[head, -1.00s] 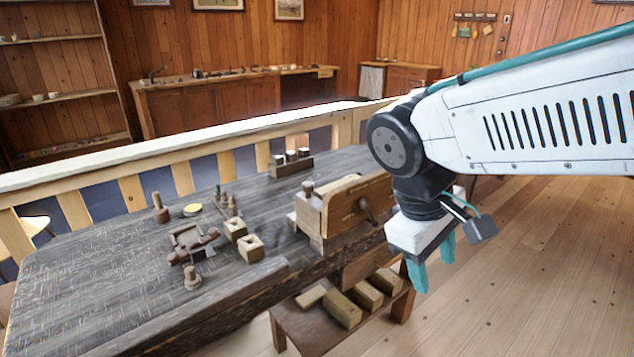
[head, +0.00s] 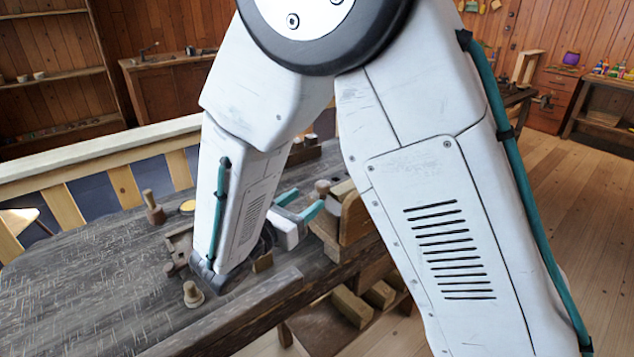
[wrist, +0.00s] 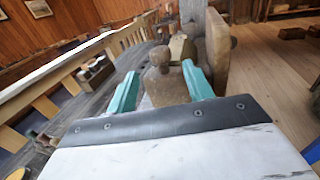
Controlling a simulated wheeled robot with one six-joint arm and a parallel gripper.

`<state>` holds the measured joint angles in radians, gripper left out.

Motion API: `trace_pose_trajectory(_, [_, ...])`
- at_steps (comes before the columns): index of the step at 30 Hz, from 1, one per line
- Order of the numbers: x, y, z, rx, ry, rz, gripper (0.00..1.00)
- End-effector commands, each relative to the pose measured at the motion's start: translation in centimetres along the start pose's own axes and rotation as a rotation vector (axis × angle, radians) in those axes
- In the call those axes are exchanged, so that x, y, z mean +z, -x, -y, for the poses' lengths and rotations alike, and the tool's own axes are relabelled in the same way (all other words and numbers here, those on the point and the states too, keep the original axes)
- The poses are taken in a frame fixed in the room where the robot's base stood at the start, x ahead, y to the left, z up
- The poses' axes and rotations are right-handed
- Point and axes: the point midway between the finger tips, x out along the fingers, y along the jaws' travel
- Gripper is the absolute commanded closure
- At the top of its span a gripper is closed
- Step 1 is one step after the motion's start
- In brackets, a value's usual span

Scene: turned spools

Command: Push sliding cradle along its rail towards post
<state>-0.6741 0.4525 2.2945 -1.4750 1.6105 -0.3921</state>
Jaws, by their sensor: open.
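My gripper (head: 300,203) is open and low over the dark bench, its teal fingers pointing right towards a wooden vise-like block (head: 353,213). In the wrist view, a turned wooden piece with a rounded top (wrist: 158,78) shows between the open fingers (wrist: 160,84). Its lower part is hidden by my gripper housing, and I cannot tell whether it touches a finger. A pale block (wrist: 180,47) is beyond it. A dark wooden framework (head: 179,243) on the bench is mostly hidden behind my arm. I cannot tell for certain which piece is the cradle, rail or post.
A turned peg (head: 193,294) stands by my forearm, and another peg (head: 153,208) stands at the back left. The upright board (wrist: 217,45) is close to the right finger. A pale railing (head: 120,185) runs behind the bench. The bench's left part is clear.

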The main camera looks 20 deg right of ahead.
Motion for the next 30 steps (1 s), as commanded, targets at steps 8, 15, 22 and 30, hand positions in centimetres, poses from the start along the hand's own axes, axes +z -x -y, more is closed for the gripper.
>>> trace_pose_trajectory(8, [0.0,-3.5,-0.2,0.006,0.001,0.001,0.49])
trace_pose_trajectory(15, [0.0,-6.5,-0.3,0.007,0.001,0.001,0.49])
trace_pose_trajectory(22, [0.0,-7.2,-0.2,0.008,0.001,0.0,0.49])
trace_pose_trajectory(30, [0.0,-7.2,-0.2,0.006,0.001,0.0,0.88])
